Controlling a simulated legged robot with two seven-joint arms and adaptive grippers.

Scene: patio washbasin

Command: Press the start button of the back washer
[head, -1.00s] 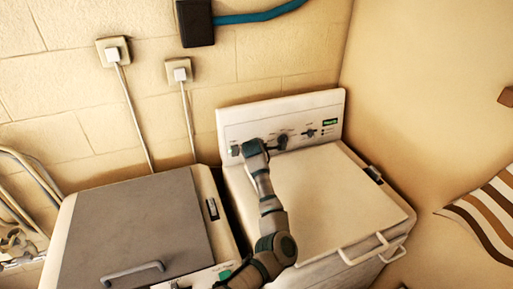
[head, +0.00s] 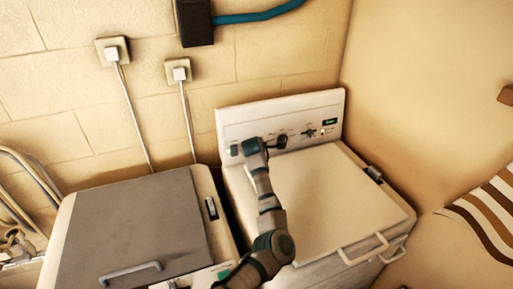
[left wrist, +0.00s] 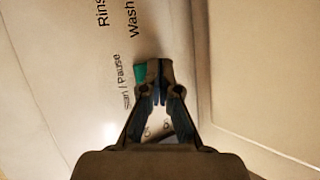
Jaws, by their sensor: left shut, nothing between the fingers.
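The back washer (head: 345,195) stands at the right against the wall, its lid closed and its control panel (head: 230,126) raised behind the lid. My left arm reaches up across the washer. My left gripper (head: 281,142) is at the panel, shut and empty. In the left wrist view, the shut fingertips (left wrist: 154,68) are right at the green start button (left wrist: 140,75), beside the "Start / Pause" print, and cover part of it. I cannot tell whether the button is pressed in. My right gripper is not in view.
A second washer (head: 135,225) with a grey lid stands to the left. Two wall sockets (head: 113,48) with cables and a dark box (head: 195,22) with a blue hose are on the wall. A striped cloth (head: 490,215) lies at the right.

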